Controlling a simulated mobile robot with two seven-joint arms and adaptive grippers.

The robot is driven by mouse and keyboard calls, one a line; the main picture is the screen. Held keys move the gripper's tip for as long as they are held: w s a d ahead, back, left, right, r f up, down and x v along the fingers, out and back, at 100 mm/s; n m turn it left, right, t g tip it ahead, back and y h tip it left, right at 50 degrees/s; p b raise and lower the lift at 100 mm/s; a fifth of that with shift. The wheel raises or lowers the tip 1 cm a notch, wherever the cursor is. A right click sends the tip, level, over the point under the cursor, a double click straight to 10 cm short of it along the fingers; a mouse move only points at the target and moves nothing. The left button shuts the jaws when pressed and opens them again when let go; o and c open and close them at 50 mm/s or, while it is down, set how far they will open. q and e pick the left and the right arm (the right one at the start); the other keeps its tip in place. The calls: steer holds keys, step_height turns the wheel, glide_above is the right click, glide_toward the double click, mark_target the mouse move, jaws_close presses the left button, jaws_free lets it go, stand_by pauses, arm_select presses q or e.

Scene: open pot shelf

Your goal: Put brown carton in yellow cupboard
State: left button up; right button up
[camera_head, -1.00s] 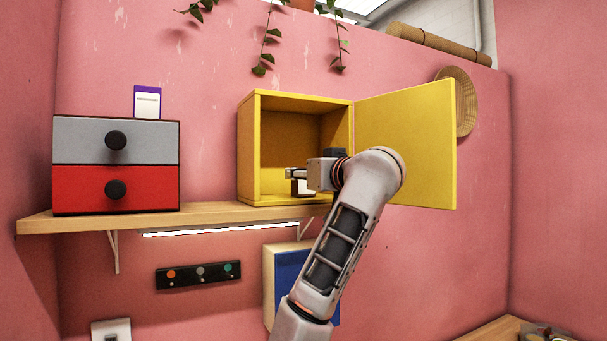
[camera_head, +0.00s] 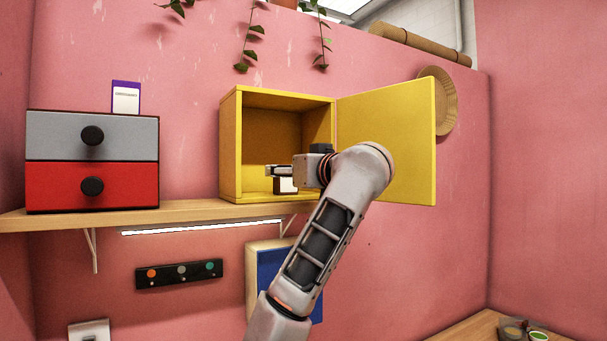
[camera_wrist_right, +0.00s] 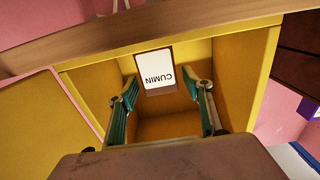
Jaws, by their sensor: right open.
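My right gripper (camera_head: 279,172) reaches into the cupboard's opening. In the right wrist view its fingers (camera_wrist_right: 163,86) are spread open, one on each side of the carton, with visible gaps. The cupboard door (camera_head: 390,130) is swung wide open to the right. My left gripper is out of view.
The cupboard stands on a wooden shelf (camera_head: 180,212). A grey and red drawer unit (camera_head: 60,140) is to its left, with a purple and white box (camera_head: 126,98) on top. A blue-fronted box (camera_head: 268,272) is below the shelf. Plant vines (camera_head: 247,45) hang above.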

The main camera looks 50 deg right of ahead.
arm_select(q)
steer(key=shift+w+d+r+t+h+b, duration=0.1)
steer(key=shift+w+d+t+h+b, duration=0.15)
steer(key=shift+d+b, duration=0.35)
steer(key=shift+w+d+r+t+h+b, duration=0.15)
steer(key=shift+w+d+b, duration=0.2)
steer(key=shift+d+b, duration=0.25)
arm_select(e)
steer(key=v, duration=1)
steer(key=shift+s, duration=0.2)
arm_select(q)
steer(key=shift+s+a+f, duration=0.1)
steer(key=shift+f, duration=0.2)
